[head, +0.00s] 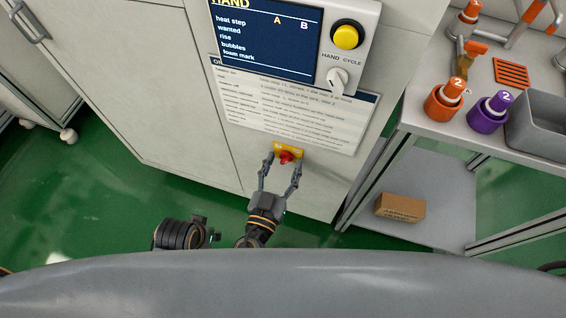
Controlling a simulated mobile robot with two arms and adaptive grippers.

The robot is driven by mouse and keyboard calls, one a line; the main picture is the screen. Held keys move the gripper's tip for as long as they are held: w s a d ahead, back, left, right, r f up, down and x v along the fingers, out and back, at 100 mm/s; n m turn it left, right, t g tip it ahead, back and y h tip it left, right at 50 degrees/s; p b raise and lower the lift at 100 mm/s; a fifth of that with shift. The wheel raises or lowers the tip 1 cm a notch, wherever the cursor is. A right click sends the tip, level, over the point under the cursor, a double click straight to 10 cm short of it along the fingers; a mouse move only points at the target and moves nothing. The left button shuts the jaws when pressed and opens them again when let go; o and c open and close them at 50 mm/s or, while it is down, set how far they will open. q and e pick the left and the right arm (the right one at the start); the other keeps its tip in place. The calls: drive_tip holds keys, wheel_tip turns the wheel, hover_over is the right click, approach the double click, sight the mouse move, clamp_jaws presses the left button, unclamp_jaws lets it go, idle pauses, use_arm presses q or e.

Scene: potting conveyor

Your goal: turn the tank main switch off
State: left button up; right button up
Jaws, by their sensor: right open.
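The main switch is a red rotary knob (287,157) on a yellow plate (278,149), low on the front of the pale cabinet. My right gripper (283,162) is open, with one finger on each side of the knob. Its fingertips are close to the plate; I cannot tell whether they touch the knob. The knob's exact angle is too small to read. My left gripper (205,232) shows only in part at the lower left of the right one, and its fingers cannot be made out.
Above the switch are a printed sheet (290,118) and a panel with a display (265,38), a yellow button (346,36) and a white selector knob (338,80). At right, a bench (430,125) carries orange and purple bottles and a grey bin (540,125). A cardboard box (400,208) lies on its lower shelf.

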drive_tip(key=shift+w, duration=0.1)
drive_tip(key=c, duration=1.1)
